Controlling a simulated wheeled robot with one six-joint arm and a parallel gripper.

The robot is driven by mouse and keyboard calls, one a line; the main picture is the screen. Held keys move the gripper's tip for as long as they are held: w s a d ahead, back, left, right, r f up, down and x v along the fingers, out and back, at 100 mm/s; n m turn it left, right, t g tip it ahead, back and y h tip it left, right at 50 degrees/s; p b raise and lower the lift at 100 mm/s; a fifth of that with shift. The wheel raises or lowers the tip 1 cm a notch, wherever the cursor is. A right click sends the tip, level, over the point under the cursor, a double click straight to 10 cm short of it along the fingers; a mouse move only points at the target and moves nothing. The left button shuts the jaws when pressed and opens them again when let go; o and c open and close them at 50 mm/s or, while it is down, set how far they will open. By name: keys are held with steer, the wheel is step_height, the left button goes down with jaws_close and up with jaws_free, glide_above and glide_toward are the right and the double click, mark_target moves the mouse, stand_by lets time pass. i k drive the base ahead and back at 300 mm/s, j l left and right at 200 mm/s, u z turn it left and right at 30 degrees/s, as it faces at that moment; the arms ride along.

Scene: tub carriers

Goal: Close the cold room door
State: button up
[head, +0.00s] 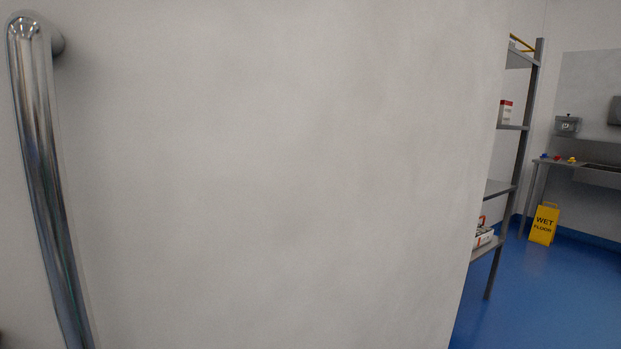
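The cold room door (290,170) is a large pale grey panel that fills most of the head view. A long shiny metal bar handle (42,170) stands upright on it at the far left, running out of the bottom of the picture. The door's right edge slants down from the top right to the lower middle right, and the room shows beyond it. Whether the door is open or shut against its frame cannot be told, as no frame shows. My gripper is not in view.
Right of the door stands a shelf rack (525,130) with a few small boxes. Behind it are a grey counter (600,170) and a yellow wet floor sign (544,224). The blue floor (540,300) at the lower right is clear.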

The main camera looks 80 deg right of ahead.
mark_target(175, 173)
steer(key=k+z, duration=0.2)
steer(key=z, duration=0.95)
steer(key=k+j+z, duration=0.65)
steer(key=z, duration=0.2)
